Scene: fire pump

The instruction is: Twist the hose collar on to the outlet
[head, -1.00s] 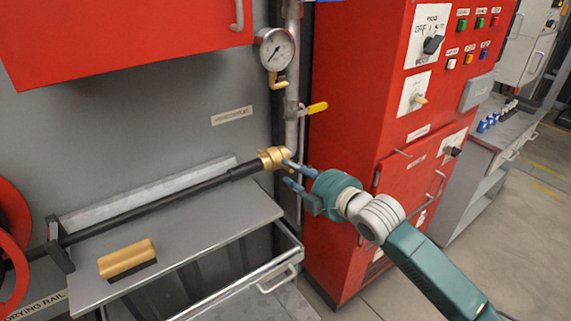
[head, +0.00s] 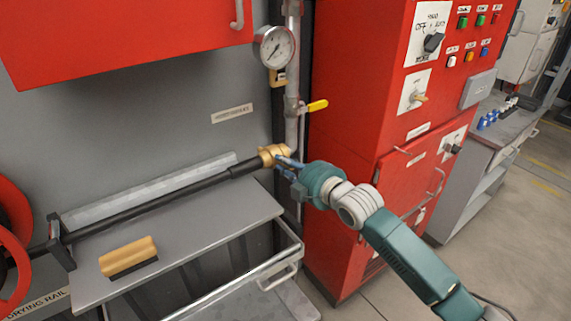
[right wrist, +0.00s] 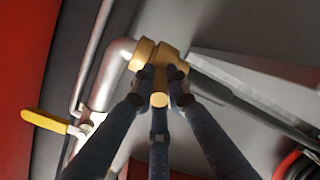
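The brass hose collar (head: 268,155) is at the end of the black hose, next to the outlet pipe. My right gripper (head: 281,163) has its blue fingers at the collar's front side. In the right wrist view my right gripper (right wrist: 161,82) has its fingertips closed in around a brass part of the collar (right wrist: 168,60). The outlet pipe (right wrist: 118,52) bends into the brass there, and I see no clear gap. The fingers hide part of the collar, so its thread is not visible. My left gripper is not in view.
The hose (head: 150,204) lies over a grey shelf (head: 205,215) and through a dark holder. A yellow-handled brush (head: 127,254) lies on the shelf. A pressure gauge (head: 274,47) and yellow valve lever (head: 317,105) sit above. A red cabinet (head: 355,130) stands right.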

